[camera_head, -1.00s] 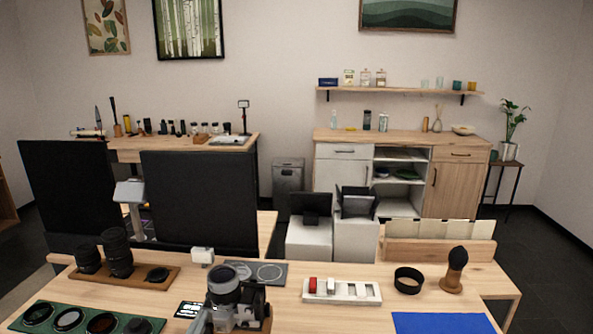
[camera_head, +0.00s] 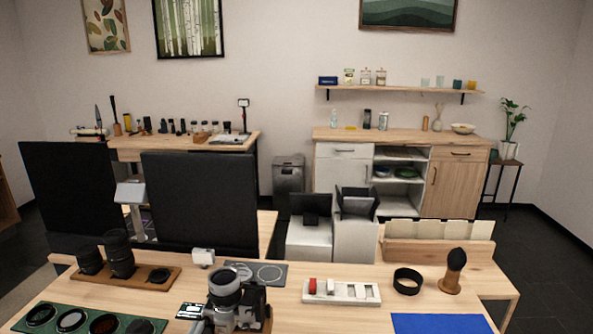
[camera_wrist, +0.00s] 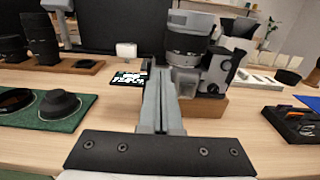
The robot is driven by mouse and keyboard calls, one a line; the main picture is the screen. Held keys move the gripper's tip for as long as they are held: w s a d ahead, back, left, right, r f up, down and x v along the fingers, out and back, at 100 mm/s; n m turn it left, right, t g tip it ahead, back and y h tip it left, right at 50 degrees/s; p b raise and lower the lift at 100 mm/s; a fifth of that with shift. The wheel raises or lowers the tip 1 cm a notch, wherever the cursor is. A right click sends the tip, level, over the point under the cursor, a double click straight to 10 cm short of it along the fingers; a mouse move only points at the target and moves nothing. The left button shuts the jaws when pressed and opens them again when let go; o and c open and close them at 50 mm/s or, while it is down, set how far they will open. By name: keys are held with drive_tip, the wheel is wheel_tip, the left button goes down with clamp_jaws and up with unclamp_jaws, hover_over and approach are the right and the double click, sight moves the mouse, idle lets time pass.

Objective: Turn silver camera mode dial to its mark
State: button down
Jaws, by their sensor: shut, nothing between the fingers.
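The silver and black camera (camera_wrist: 217,69) stands on a wooden block (camera_wrist: 206,106), right of centre in the wrist view. Its large grey lens (camera_wrist: 188,38) is toward the upper left of it. In the head view the camera (camera_head: 250,304) is at the bottom middle. The mode dial and its mark are too small to make out. My gripper (camera_wrist: 160,72) is shut and empty, its fingers pointing forward at the camera's left side, close to the lens and body. I cannot tell whether the fingertips touch it. In the head view the camera largely hides my gripper.
A green mat with several lens filters (camera_head: 92,318) lies left. A wooden tray of dark lenses (camera_head: 165,284) is behind it. A white tray (camera_head: 342,300), black ring (camera_head: 407,281) and brush (camera_head: 452,270) stand right. A blue mat (camera_head: 440,323) lies front right. Dark monitors (camera_head: 200,200) stand behind.

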drive_tip(key=shift+s+a, duration=0.1)
drive_tip(key=shift+s, duration=1.35)
wheel_tip(320, 180, up, 6)
drive_tip(key=m+g+h, duration=0.4)
drive_tip(key=m+h, duration=0.2)
drive_tip(key=m, duration=0.2)
hover_over(254, 313)
drive_tip(key=s+d, duration=0.1)
drive_tip(key=s, duration=0.4)
drive_tip(key=s+d+r+m+g+h+p, duration=0.1)
drive_tip(key=s+d+r+m+g, duration=0.1)
drive_tip(key=d+m+g, duration=0.45)
drive_tip(key=s+d+r+m+g+h+p, duration=0.1)
drive_tip(key=d+r+m+g, duration=0.2)
drive_tip(key=d, duration=0.6)
drive_tip(key=s+d+r+m+y, duration=0.2)
drive_tip(key=s+r+m+y, duration=0.1)
drive_tip(key=s+m, duration=0.2)
drive_tip(key=s+d+r+m+y+p, duration=0.1)
drive_tip(key=s+d+r+m+y, duration=0.1)
drive_tip(key=s+r+m+y, duration=0.1)
drive_tip(key=s+d+r+m+t+y, duration=0.1)
drive_tip(key=s+d+r+m+y, duration=0.1)
drive_tip(key=s+m, duration=0.5)
drive_tip(key=shift+d+r+m+y+p, duration=0.35)
drive_tip(key=shift+r+m+y, duration=0.45)
drive_tip(key=shift+r+m, duration=0.55)
drive_tip(key=shift+a, duration=0.1)
